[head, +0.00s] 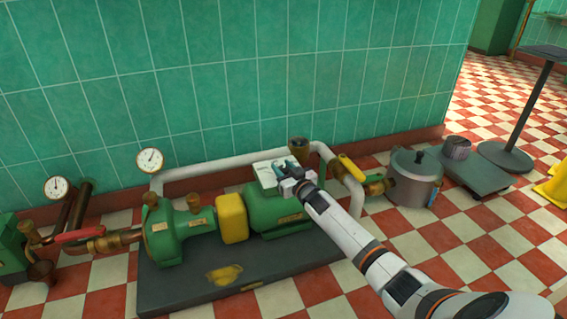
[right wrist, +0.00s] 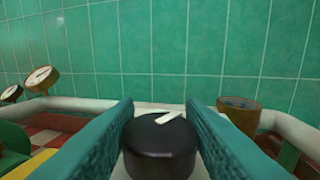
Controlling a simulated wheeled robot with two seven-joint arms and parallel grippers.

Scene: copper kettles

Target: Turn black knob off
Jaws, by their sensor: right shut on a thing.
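The black knob (right wrist: 160,148) shows in the middle of the right wrist view, with a white pointer mark on its top. The mark points up and to the right in that view. My right gripper (right wrist: 160,125) has one teal finger on each side of the knob and is shut on it. In the head view my right gripper (head: 284,176) is at the white box (head: 268,170) on top of the green motor, and it hides the knob there. My left gripper is not in view.
The green pump (head: 172,228) with its yellow coupling cover (head: 232,217) stands on a dark base plate (head: 160,286). A white pipe (head: 215,166) runs behind it along the tiled wall. A yellow-handled valve (head: 350,167) and a metal pot (head: 414,180) are to the right.

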